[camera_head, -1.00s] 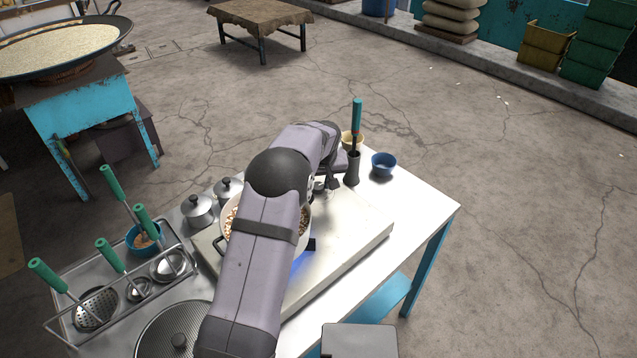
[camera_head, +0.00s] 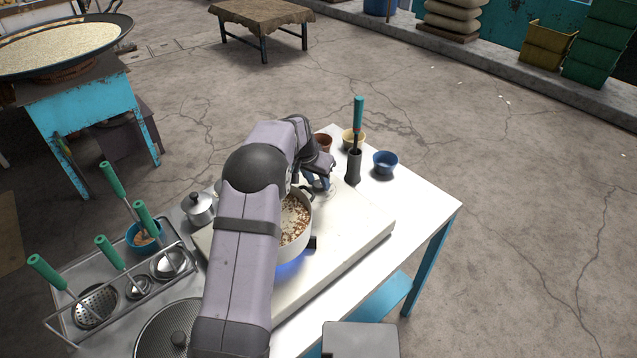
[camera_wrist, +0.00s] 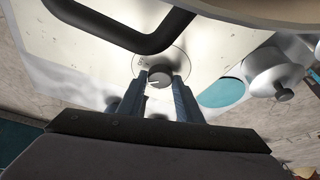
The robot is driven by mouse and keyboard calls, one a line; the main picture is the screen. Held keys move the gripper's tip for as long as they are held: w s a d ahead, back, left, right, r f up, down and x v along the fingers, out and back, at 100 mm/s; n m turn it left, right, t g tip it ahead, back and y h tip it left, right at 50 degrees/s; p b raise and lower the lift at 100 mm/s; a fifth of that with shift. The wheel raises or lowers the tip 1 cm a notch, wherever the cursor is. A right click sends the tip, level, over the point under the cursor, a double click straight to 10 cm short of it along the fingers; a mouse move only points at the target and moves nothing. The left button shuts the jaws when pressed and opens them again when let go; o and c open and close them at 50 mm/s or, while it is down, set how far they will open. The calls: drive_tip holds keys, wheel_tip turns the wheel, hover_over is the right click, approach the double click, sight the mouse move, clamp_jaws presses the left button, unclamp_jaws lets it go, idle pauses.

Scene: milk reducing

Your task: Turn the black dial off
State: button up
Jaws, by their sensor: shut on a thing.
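The black dial (camera_wrist: 160,76) with a white pointer line sits on a round marked plate on the pale stove (camera_head: 350,232). My gripper (camera_wrist: 161,92) has one finger on each side of the dial and is shut on it. In the head view my gripper (camera_head: 320,182) is at the far side of the stove, beyond the pot, and the dial itself cannot be made out there. A pot (camera_head: 296,228) with whitish, brown-flecked contents stands on the stove, partly hidden by my arm. A blue flame glow (camera_head: 290,268) shows under it.
In the wrist view a dark pot handle (camera_wrist: 125,38) is close above the fingers. Lidded metal pots and a ladle rack (camera_head: 65,318) are at left.

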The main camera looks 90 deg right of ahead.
drive_tip(key=m, duration=0.2)
drive_tip(key=m+g+y+b, duration=0.1)
drive_tip(key=m, duration=0.1)
drive_tip(key=shift+w+d+m, duration=0.15)
drive_tip(key=shift+w+m, duration=0.05)
drive_tip(key=shift+m, duration=0.1)
drive_tip(key=shift+m+g+y+p, duration=0.55)
drive_tip(key=shift+m+p, duration=0.3)
drive_tip(key=shift+m, duration=1.05)
drive_tip(key=o, duration=1)
drive_tip(key=shift+b+v, duration=0.8)
drive_tip(key=shift+v, duration=2.85)
drive_tip(key=shift+w+d, duration=0.15)
drive_tip(key=shift+w, duration=0.05)
